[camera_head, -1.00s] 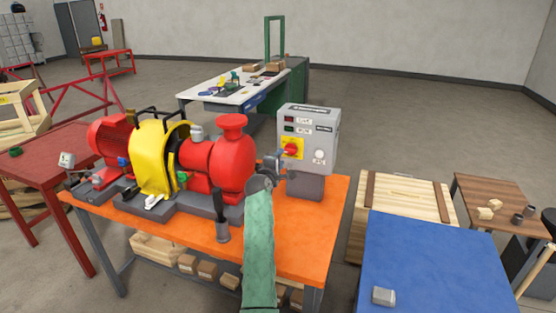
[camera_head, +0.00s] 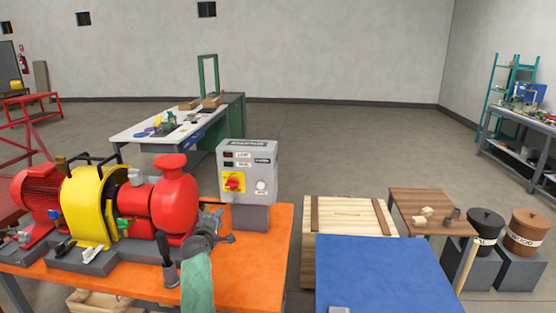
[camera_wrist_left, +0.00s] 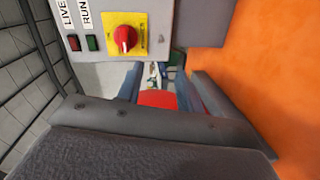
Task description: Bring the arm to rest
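My left arm (camera_head: 197,285) reaches up from the bottom edge of the head view, over the orange bench. My left gripper (camera_head: 222,226) is in front of and left of the grey control box (camera_head: 235,152), apart from it. In the left wrist view the two fingers (camera_wrist_left: 165,85) stand apart with nothing held between them; something red shows beyond the gap. The box's red knob on its yellow plate (camera_wrist_left: 124,38) is in front of the fingers there, untouched. My right gripper is in neither view.
The red pump (camera_head: 172,205) with its yellow guard (camera_head: 88,208) stands left of the gripper on the orange bench (camera_head: 270,255). A blue-topped table (camera_head: 385,275), a wooden crate (camera_head: 350,215) and a brown table (camera_head: 425,200) stand to the right. Open floor lies behind.

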